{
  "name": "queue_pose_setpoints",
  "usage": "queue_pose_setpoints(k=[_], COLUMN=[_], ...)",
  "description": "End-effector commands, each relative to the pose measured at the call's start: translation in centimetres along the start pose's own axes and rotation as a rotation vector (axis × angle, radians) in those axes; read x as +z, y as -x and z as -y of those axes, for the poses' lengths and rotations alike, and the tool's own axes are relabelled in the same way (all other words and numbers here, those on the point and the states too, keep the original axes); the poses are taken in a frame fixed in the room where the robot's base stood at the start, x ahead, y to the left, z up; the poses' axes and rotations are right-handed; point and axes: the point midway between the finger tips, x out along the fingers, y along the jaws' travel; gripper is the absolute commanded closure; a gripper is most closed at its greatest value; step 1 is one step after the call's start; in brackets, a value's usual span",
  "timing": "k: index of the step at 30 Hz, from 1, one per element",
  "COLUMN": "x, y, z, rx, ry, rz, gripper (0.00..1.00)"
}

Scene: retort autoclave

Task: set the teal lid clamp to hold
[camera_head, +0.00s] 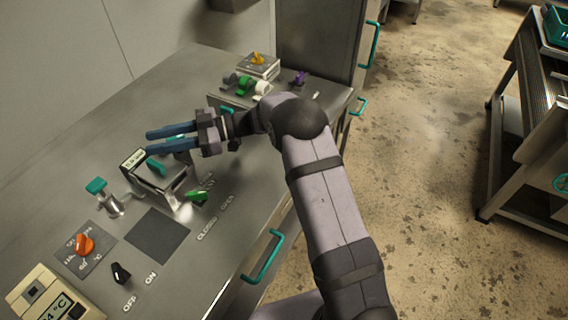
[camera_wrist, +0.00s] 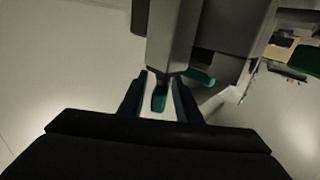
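A small metal box (camera_head: 168,190) stands on the steel counter, with a teal handle (camera_head: 155,167) on its top and a small label plate whose text I cannot read. I cannot tell for sure which teal part is the lid clamp. My gripper (camera_head: 151,142) is above and behind this box, its two blue fingers apart and pointing left. In the wrist view, a teal lever tip (camera_wrist: 159,98) lies in the gap between the fingers, below a grey metal part. I see no grip on it. A second teal piece (camera_wrist: 200,77) shows just to the right.
A green lever (camera_head: 197,196) sits by the CLOSED and OPEN markings. A teal-topped valve (camera_head: 97,187), an orange knob (camera_head: 84,244) and a black switch (camera_head: 121,272) are nearer. Green, white and purple fittings stand behind my arm.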

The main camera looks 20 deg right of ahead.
Motion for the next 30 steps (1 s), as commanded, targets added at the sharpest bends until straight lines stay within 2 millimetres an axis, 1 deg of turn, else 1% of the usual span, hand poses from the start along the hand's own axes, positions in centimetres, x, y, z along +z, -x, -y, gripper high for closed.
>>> queue_pose_setpoints(k=[13, 30], x=[-0.1, 0.0], y=[0.0, 0.7], z=[-1.0, -2.3], rx=[0.296, 0.69], ry=[-0.001, -0.001], rz=[-0.003, -0.001], gripper=[0.7, 0.7])
